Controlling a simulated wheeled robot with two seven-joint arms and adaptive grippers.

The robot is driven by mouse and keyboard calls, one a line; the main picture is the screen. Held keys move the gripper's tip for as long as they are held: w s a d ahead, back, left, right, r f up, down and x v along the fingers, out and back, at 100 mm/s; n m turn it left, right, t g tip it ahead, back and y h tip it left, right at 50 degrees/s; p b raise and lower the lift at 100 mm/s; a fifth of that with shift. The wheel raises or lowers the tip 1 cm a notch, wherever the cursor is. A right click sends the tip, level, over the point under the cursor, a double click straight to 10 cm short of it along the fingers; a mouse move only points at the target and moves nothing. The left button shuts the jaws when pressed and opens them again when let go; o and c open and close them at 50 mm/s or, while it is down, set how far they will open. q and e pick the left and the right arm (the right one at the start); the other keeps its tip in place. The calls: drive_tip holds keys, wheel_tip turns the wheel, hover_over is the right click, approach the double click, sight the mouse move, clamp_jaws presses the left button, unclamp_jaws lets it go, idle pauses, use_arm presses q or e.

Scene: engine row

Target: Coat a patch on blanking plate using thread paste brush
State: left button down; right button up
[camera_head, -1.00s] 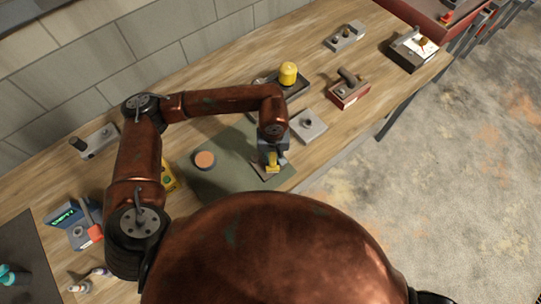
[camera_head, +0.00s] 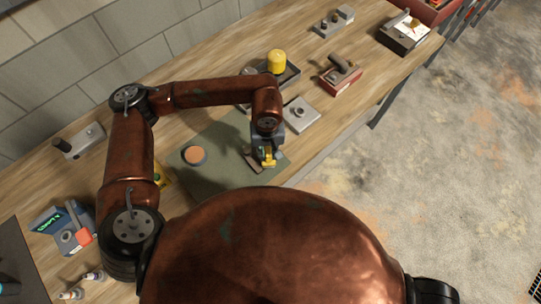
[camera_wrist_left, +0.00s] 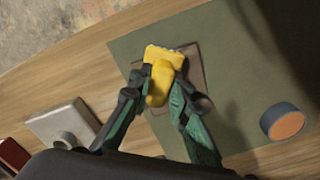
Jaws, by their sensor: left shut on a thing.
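My left gripper (camera_head: 266,160) is shut on the yellow thread paste brush (camera_wrist_left: 158,82) and holds it over the blanking plate. The brush also shows in the head view (camera_head: 268,156), pointing down. The blanking plate (camera_wrist_left: 192,72) is a flat brownish square lying on the green-grey mat; in the head view (camera_head: 252,163) it is partly hidden by the gripper. The brush's wide yellow end overlaps the plate in the wrist view; I cannot tell whether it touches. No coated patch is clearly visible. My right gripper is not in view.
A round pot with an orange top (camera_head: 194,155) stands on the mat (camera_head: 215,175). A grey plate with a knob (camera_head: 300,115), a red block with a handle (camera_head: 341,76) and a yellow-capped item on a dark tray (camera_head: 277,62) stand nearby. A device with a green display (camera_head: 55,222) is at left.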

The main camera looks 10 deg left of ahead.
use_arm(q)
drive_tip(key=shift+w+a+b, duration=1.55)
drive_tip(key=shift+w+a, duration=0.2)
drive_tip(key=shift+a, duration=0.3)
drive_tip(key=shift+w+d+f+b, duration=0.1)
drive_tip(key=shift+w+f+b, duration=0.05)
drive_tip(key=shift+b, duration=0.35)
drive_tip(key=shift+s+d+b, duration=0.5)
drive_tip(key=shift+s+d, duration=1)
drive_tip(key=shift+d, duration=0.15)
drive_tip(key=shift+s+d+b, duration=0.3)
drive_tip(key=shift+s+d, duration=0.55)
drive_tip(key=shift+d, duration=0.15)
drive_tip(key=shift+b, duration=0.3)
drive_tip(key=shift+w+a+b, duration=0.85)
drive_tip(key=shift+a+b, duration=0.05)
drive_tip(key=shift+a, duration=0.05)
drive_tip(key=shift+w+a+b, duration=0.35)
drive_tip(key=shift+w+a, duration=0.15)
drive_tip(key=shift+a, duration=0.05)
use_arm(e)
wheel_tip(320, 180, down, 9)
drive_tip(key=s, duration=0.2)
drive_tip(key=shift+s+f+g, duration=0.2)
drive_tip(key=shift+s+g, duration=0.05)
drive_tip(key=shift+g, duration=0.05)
